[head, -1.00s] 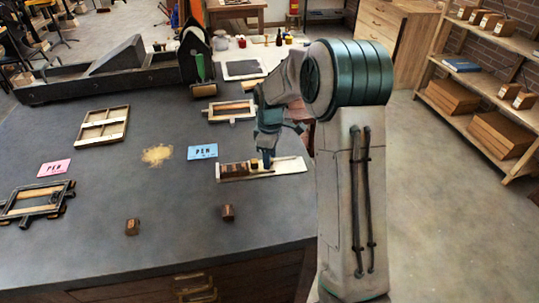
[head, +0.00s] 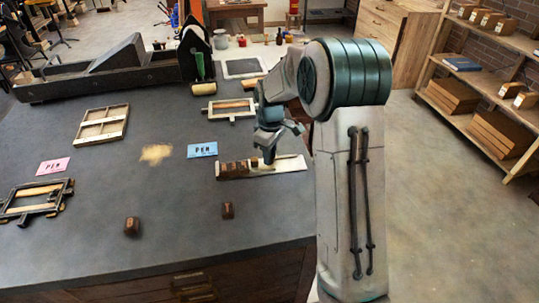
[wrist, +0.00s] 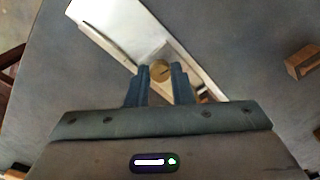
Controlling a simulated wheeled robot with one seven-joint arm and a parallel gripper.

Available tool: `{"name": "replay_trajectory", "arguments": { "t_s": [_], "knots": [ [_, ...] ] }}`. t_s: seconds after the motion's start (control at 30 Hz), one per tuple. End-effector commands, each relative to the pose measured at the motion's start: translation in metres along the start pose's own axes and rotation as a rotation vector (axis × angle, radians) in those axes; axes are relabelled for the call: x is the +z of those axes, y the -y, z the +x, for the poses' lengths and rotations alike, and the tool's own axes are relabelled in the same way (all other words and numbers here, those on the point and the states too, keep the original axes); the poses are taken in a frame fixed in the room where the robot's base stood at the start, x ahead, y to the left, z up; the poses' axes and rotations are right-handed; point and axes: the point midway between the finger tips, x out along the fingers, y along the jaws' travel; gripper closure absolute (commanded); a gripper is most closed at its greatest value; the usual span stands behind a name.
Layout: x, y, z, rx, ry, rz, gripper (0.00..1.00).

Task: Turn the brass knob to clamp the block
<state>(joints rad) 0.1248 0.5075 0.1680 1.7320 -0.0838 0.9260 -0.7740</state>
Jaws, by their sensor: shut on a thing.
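The brass knob (wrist: 160,71) shows in the wrist view, round and seen from above, between the two finger tips. My gripper (wrist: 160,82) is shut on the knob, with one blue-grey finger on each side of it. In the head view my gripper (head: 268,155) points down over the right part of a pale tray-like press (head: 290,164). Brown wooden blocks (head: 238,167) sit in the left part of that press. In the head view the knob itself is mostly hidden by the fingers.
Two loose brown blocks (head: 131,226) (head: 228,210) lie on the grey table in front. A blue card (head: 203,150), a pink card (head: 53,166), a dark frame (head: 36,202) and a wooden frame (head: 102,125) lie further left. The table's front middle is mostly clear.

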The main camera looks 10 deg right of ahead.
Motion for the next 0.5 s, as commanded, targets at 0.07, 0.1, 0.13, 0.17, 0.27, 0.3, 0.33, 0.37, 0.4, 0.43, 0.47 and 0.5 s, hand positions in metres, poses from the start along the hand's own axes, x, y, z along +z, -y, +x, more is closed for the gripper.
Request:
{"name": "replay_trajectory", "arguments": {
  "t_s": [0.07, 0.1, 0.13, 0.17, 0.27, 0.3, 0.33, 0.37, 0.4, 0.43, 0.47, 0.5],
  "knots": [
    [-0.0006, 0.0, 0.0011, 0.001, -0.003, 0.065, 1.0],
    [-0.0007, 0.0001, 0.0011, 0.002, -0.003, 0.101, 1.0],
    [-0.0006, -0.0001, 0.0011, 0.002, -0.004, 0.13, 1.0],
    [-0.0004, -0.0003, 0.001, 0.002, -0.005, 0.159, 1.0],
    [-0.0007, 0.0, 0.0007, 0.002, -0.008, 0.255, 1.0],
    [-0.0007, 0.0, 0.0006, 0.002, -0.008, 0.293, 1.0],
    [-0.0005, -0.0001, 0.0005, 0.002, -0.009, 0.321, 1.0],
    [-0.0004, -0.0002, 0.0005, 0.002, -0.009, 0.349, 1.0],
    [-0.0004, -0.0001, 0.0004, 0.002, -0.01, 0.387, 1.0],
    [-0.0004, -0.0001, 0.0004, 0.002, -0.011, 0.416, 1.0],
    [-0.0004, 0.0, 0.0004, 0.002, -0.011, 0.445, 1.0],
    [-0.0004, 0.0, 0.0004, 0.001, -0.012, 0.483, 1.0]
  ]
}}
